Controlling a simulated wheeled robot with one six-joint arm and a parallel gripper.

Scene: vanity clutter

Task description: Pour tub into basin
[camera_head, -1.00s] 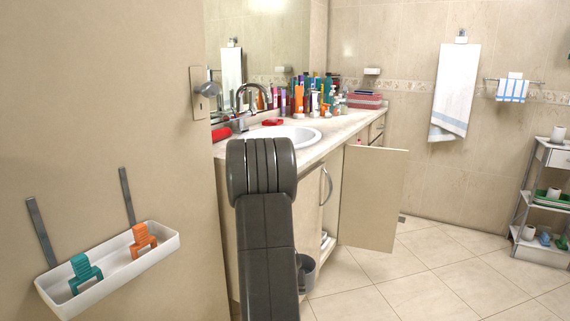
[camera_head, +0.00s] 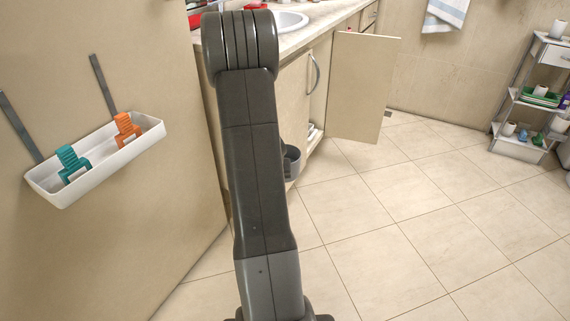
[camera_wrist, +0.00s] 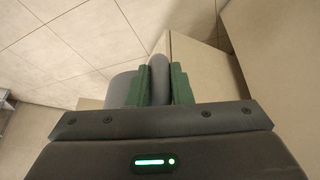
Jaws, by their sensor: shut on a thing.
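The grey tub (camera_head: 291,163) is partly hidden behind my arm in the head view, in front of the vanity cabinet and below counter height. In the wrist view my gripper (camera_wrist: 159,74) has its green fingers shut on the wall of the grey tub (camera_wrist: 121,89). The inside of the tub and anything in it are hidden. The white basin (camera_head: 291,21) is set in the counter at the top of the head view, above the tub, and is only partly visible behind my arm.
The vanity counter (camera_head: 325,26) has a cabinet below with an open door (camera_head: 362,88) standing out to the right. A white wall tray (camera_head: 100,165) with orange and teal clips hangs at left. A shelf rack (camera_head: 505,118) stands at far right. The tiled floor (camera_head: 420,220) is clear.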

